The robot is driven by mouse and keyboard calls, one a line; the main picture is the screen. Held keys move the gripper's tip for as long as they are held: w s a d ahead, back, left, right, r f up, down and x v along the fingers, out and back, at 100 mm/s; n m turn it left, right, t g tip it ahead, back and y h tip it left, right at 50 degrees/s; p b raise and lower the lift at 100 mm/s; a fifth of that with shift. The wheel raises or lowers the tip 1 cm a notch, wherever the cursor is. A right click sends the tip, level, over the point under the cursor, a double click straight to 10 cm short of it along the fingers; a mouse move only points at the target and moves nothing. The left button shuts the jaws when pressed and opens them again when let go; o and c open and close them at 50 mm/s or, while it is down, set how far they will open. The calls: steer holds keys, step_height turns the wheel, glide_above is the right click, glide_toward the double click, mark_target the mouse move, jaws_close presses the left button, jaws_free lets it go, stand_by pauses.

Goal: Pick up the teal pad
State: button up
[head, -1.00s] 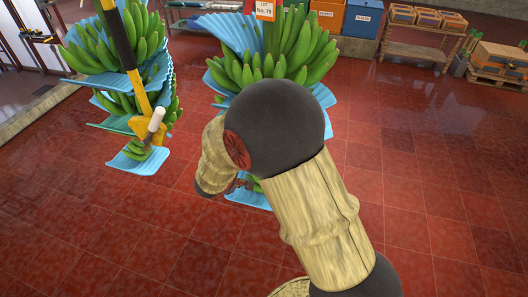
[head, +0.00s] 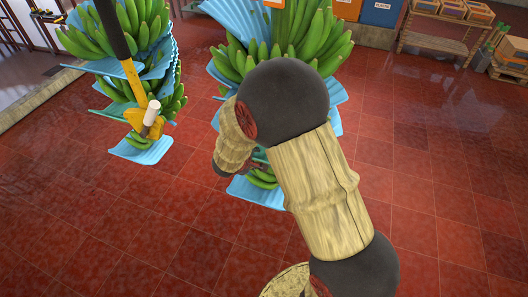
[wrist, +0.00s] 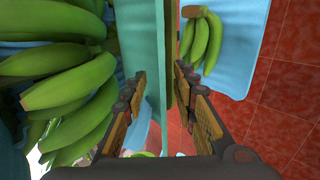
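The teal pad (wrist: 141,45) shows in the wrist view as a flat upright band with a darker green edge on its right, at the top middle. My gripper (wrist: 160,72) is open, with one finger to each side of the pad's lower part. The left finger overlaps the pad's face in the picture; I cannot tell whether either finger touches it. In the head view my gripper is mostly hidden behind my arm, at the front bunch (head: 290,38).
Green bananas (wrist: 70,80) crowd the left of my gripper. A small hand of bananas (wrist: 203,40) lies before a blue sheet (wrist: 235,45) on the right. A second hanging stem (head: 150,95) with blue sheets is at the left in the head view. The red tiled floor (head: 440,190) is clear at the right.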

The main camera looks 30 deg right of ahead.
steer(key=x, duration=0.4)
steer(key=shift+s+f+b, duration=0.1)
steer(key=shift+f+b, duration=0.05)
steer(key=shift+b, duration=0.2)
steer(key=shift+c, duration=0.8)
jaws_close()
